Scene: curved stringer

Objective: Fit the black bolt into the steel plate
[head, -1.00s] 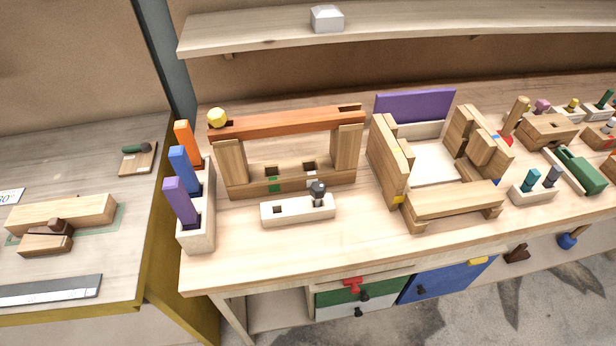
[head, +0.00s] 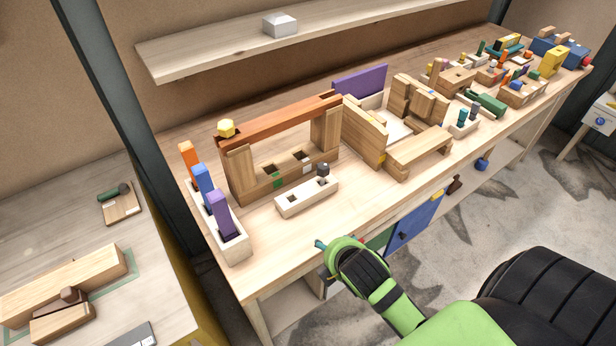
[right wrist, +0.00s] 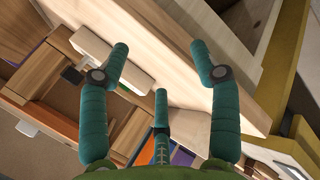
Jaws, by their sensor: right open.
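The black bolt (head: 322,170) stands upright with its dark head at the right end of a pale block (head: 306,197) on the bench. It also shows as a dark knob in the right wrist view (right wrist: 72,75), near the pale block (right wrist: 112,62). I cannot tell for sure which thing is the steel plate; a grey metal strip (head: 132,336) lies on the left table, partly cut off. My right gripper (head: 322,258) is at the bench's front edge, apart from the bolt. In the right wrist view its teal fingers (right wrist: 160,70) are spread and empty. My left gripper is not visible.
Behind the block stands a wooden frame with a red-brown beam (head: 280,117). A pale rack (head: 237,246) with orange, blue and purple pegs stands left. A low wooden bench-shaped piece (head: 420,148) is to the right. The benchtop in front of the block is clear.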

